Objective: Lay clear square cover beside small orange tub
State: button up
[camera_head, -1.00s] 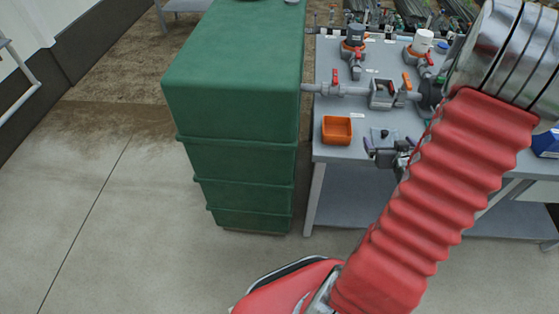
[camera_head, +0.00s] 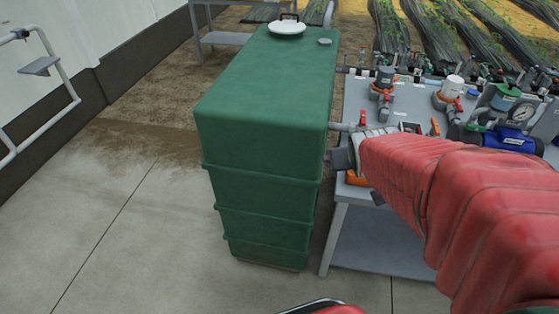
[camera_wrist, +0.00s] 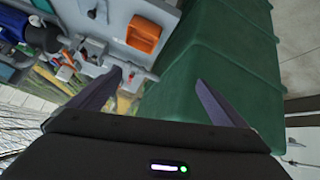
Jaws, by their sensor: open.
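The small orange tub (camera_wrist: 143,35) sits on the grey bench, left of the green tank in the wrist view. In the head view my arm hides most of the tub (camera_head: 357,179). A pale, see-through square piece (camera_wrist: 97,10), which looks like the clear cover, lies flat on the bench beside the tub, apart from it, at the top edge of the wrist view. My arm hides that spot in the head view. My gripper (camera_wrist: 158,80) is open, with nothing between its fingers, and stands away from both. In the head view its end (camera_head: 343,160) is beside the tank.
The tall green tank (camera_head: 263,130) stands close to the bench's left side. Pipes and valves with red and orange handles (camera_head: 385,85) crowd the bench (camera_head: 352,105). A blue pump (camera_head: 510,140) is at right. The floor left of the tank is clear.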

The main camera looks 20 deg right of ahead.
jog(key=s+a+r+n+g+y, duration=0.1)
jog(key=s+a+r+y, duration=0.1)
jog(key=s+a, duration=0.4)
jog(key=s+a+r+n+g+y, duration=0.1)
jog(key=s+a, duration=0.5)
jog(key=a, duration=0.7)
notch_tip(320, 180, up, 3)
jog(key=shift+a+f+n+y, duration=0.2)
jog(key=shift+n+y, duration=0.1)
jog(key=shift+y, duration=0.2)
jog(key=shift+s, duration=0.1)
